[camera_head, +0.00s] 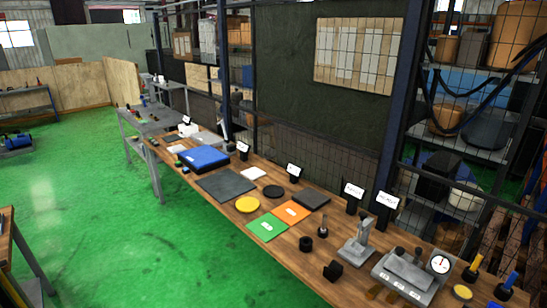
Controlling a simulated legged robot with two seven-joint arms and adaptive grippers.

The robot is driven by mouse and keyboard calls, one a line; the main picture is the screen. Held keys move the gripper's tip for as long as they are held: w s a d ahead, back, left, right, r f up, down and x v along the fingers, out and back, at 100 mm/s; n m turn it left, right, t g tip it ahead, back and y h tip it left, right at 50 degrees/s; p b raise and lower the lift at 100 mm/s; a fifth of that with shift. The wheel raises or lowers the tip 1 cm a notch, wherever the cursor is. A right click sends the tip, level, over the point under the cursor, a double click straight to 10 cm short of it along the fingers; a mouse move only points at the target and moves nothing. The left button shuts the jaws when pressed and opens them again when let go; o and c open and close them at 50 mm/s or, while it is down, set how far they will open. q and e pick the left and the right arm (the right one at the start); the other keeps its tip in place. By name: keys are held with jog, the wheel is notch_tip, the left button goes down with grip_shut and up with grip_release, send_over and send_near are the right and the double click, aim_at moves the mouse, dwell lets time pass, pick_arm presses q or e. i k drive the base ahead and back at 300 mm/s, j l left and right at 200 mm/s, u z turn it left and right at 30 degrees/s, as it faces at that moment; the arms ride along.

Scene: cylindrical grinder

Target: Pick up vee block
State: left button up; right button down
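A small dark block (333,271) lies near the front edge of the wooden bench, right of centre. It looks notched and may be the vee block, but it is too small to be sure. A second small black piece (306,244), rounder in outline, sits just to its left. Neither of my grippers shows in the head view, and nothing is seen touching these pieces.
The long wooden bench (222,207) also carries green (267,226) and orange (291,212) mats, a yellow disc (247,204), a grey stand (357,245) and a grey dial-gauge fixture (404,275). Mesh fencing rises behind.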

aim_at(333, 272)
jog(key=i+j+z, duration=0.2)
jog(key=i, duration=0.2)
jog(key=i+j+z, duration=0.15)
jog(key=i, duration=0.25)
